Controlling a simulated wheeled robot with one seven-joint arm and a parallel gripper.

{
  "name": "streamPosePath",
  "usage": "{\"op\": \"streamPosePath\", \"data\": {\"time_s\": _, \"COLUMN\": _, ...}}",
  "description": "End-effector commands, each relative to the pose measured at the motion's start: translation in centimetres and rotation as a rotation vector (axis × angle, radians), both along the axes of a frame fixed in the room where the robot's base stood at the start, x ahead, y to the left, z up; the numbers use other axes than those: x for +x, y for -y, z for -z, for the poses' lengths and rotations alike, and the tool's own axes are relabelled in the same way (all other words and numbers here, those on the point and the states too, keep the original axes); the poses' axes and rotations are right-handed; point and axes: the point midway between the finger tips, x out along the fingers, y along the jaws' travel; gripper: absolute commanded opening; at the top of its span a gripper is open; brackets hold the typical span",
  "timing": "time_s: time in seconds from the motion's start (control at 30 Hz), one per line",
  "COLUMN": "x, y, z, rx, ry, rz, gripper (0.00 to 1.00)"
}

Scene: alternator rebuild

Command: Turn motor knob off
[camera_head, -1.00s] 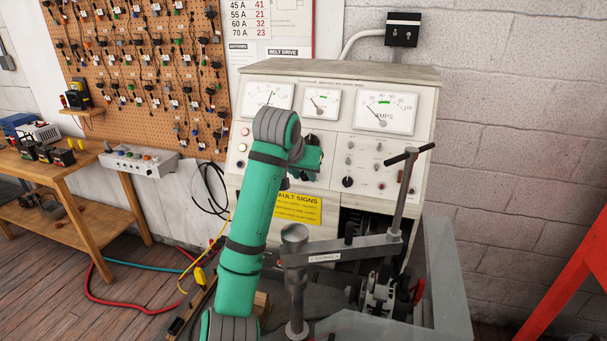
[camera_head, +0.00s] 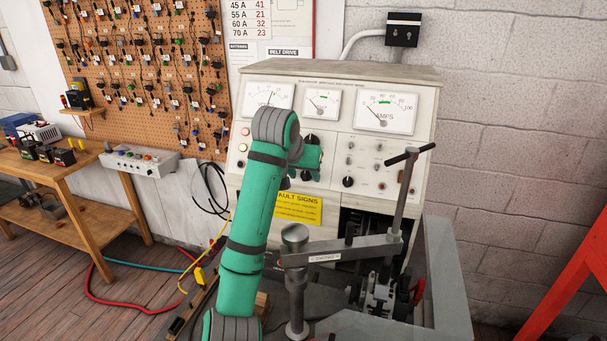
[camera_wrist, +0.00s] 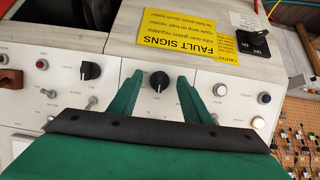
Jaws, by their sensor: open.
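In the wrist view, which shows the panel upside down, a black knob (camera_wrist: 159,81) with a white pointer line stands between the two green fingers of my gripper (camera_wrist: 160,77). The fingers are open, with a gap on each side of the knob. A second black knob (camera_wrist: 90,71) is to the left, and a third black knob (camera_wrist: 253,43) is on a dark plate beside the yellow label. I cannot read which is the motor knob. In the head view, my gripper (camera_head: 312,160) is at the panel front and largely hides the middle knob.
The test bench (camera_head: 340,72) carries dial gauges, including an amps gauge (camera_head: 384,110). A yellow fault signs label (camera_head: 298,208) is below the panel. A metal clamp arm (camera_head: 345,250) with an upright handle (camera_head: 405,190) stands in front, right of my arm. Small switches flank the knobs.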

Motion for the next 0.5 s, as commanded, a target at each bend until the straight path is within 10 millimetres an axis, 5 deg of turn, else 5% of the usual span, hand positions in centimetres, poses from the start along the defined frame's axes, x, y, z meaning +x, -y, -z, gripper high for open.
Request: {"op": "streamPosePath", "data": {"time_s": 0.5, "x": -5.0, "y": -1.7, "z": -6.1, "rx": 0.0, "ry": 0.004, "rz": 0.0, "gripper": 0.44}}
